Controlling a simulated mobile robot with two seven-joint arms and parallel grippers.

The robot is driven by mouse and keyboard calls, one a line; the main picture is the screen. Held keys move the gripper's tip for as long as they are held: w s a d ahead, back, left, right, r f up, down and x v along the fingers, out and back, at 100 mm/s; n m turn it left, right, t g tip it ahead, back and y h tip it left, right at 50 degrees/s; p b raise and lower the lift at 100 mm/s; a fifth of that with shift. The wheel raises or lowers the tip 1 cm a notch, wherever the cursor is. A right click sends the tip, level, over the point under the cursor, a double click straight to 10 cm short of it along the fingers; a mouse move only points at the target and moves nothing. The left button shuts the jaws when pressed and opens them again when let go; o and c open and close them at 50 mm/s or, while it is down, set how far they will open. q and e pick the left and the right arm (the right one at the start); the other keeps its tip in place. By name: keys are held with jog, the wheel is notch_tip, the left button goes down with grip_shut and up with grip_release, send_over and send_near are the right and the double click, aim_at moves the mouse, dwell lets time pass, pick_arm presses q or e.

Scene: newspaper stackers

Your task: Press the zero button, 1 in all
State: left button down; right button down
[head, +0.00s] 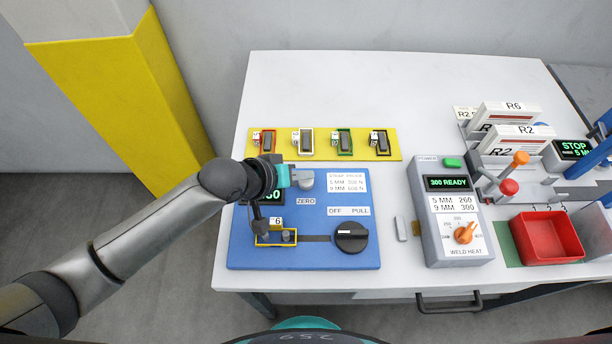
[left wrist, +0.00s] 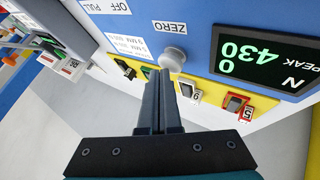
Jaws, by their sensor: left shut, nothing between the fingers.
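The zero button is a pale round knob (left wrist: 173,58) on the blue panel (head: 370,190), beside the printed ZERO label (left wrist: 168,26). In the head view the label (head: 306,201) shows just below my left gripper (head: 300,180). In the left wrist view the shut, empty fingers (left wrist: 167,78) point at the knob, with their tips close to its edge. I cannot tell whether they touch it. My right gripper is out of view.
The panel also has a black dial (head: 351,237) and a small yellow fixture (head: 276,239). A yellow strip (head: 292,148) with several small clamps lies behind. A grey weld heat box (head: 452,210) and a red bin (head: 548,238) stand to the right. A yellow pillar (head: 110,90) stands left.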

aim_at(302, 184)
pick_arm(q)
jog(key=shift+f, duration=0.35)
dwell(0.3)
jog(key=shift+r+p, duration=0.95)
jog(key=shift+p, duration=0.25)
notch_tip(302, 184, up, 5)
jog(key=p, duration=0.6)
jog(key=shift+r, duration=0.1)
dwell(0.4)
